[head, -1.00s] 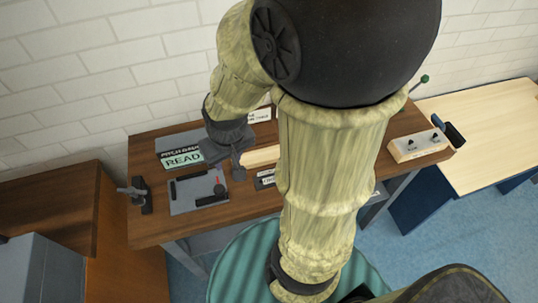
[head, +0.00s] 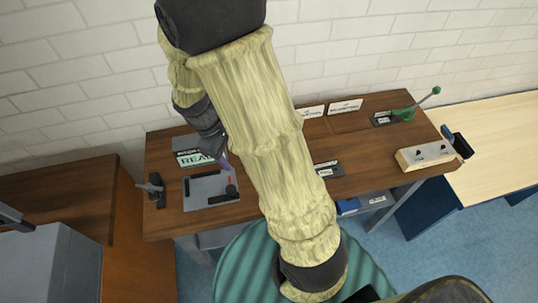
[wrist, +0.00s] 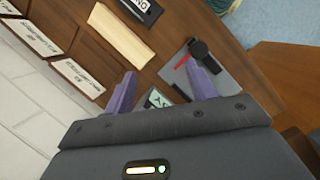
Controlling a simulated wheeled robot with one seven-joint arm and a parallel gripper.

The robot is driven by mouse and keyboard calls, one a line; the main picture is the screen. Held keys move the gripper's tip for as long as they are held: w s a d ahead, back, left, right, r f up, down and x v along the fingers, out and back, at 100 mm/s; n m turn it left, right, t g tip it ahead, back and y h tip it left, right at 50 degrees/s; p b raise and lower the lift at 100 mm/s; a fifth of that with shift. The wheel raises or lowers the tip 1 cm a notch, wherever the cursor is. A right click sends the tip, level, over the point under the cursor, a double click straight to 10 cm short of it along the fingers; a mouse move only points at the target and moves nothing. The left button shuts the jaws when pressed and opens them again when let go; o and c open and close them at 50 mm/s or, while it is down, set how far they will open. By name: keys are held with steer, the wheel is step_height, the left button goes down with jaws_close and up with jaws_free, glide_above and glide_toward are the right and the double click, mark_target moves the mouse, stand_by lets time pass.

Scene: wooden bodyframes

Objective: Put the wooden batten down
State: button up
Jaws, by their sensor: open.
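The wooden batten (wrist: 120,33) is a pale, straight bar lying flat on the brown desk top (wrist: 165,30) in the wrist view. In the head view my arm hides it. My gripper (wrist: 161,88) shows two purple fingers spread apart with nothing between them. The batten is beyond the fingertips and apart from them. In the head view my gripper (head: 224,162) is over the left part of the desk, near the grey plate, partly hidden by my wrist.
A black clamp (head: 155,190) stands at the left edge. A switch box (head: 423,156) and green-handled lever (head: 410,111) are at the right. White cards (head: 345,107) stand along the back.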

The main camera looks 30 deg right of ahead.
steer(key=w+n+h+p, duration=0.1)
steer(key=n+h, duration=0.1)
steer(key=w+n+h+p, duration=0.1)
steer(key=w+n, duration=0.1)
steer(key=w+f+n+g+h+p, duration=0.1)
steer(key=w+n+h, duration=0.1)
steer(key=n, duration=0.1)
steer(key=shift+w+a+h, duration=0.25)
steer(key=shift+a+h, duration=0.05)
steer(key=shift+d, duration=0.1)
steer(key=p+x, duration=0.1)
steer(key=x, duration=1.1)
steer(key=shift+s+p, duration=0.1)
steer(key=shift+p, duration=0.2)
steer(key=shift+f, duration=0.1)
steer(key=shift+p+x, duration=0.75)
steer(key=shift+x, duration=1.8)
steer(key=shift+s, duration=0.2)
